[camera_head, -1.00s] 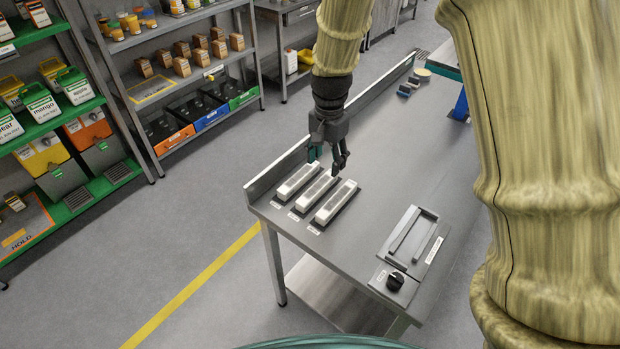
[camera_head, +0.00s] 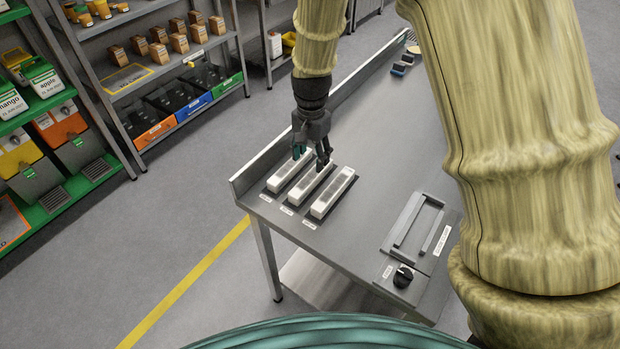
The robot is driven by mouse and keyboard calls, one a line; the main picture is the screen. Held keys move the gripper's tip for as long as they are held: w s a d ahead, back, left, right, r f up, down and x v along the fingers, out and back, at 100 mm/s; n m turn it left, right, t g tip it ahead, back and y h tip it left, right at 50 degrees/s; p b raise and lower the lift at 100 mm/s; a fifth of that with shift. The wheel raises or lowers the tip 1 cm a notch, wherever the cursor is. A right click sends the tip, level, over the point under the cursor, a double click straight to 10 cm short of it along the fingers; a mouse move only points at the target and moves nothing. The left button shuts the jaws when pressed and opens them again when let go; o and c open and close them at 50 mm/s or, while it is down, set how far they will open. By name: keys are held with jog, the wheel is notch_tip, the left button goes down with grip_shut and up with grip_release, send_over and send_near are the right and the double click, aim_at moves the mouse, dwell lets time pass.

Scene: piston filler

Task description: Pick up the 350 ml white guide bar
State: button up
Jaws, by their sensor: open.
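Three white guide bars lie side by side in dark holders at the near left end of the grey metal table: a left bar (camera_head: 284,178), a middle bar (camera_head: 308,187) and a right bar (camera_head: 331,195). Each has a small label in front, too small to read, so I cannot tell which is the 350 ml one. My gripper (camera_head: 310,161) is open and empty, pointing down over the far part of the bars. Its fingers overlap the far ends of the left and middle bars in the picture. I cannot tell its exact height or any contact.
The table (camera_head: 375,150) has a raised back edge (camera_head: 262,163) left of the bars. A fixture plate (camera_head: 412,228) with a black knob (camera_head: 403,277) sits at the right. Small dark blocks (camera_head: 402,66) lie at the far end. Stocked shelves (camera_head: 170,60) stand beyond the floor's free space.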

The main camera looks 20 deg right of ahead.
aim_at(312, 175)
jog(key=shift+d+f+p, duration=0.1)
jog(key=shift+f+p, duration=1.25)
jog(key=shift+f, duration=2.35)
grip_shut()
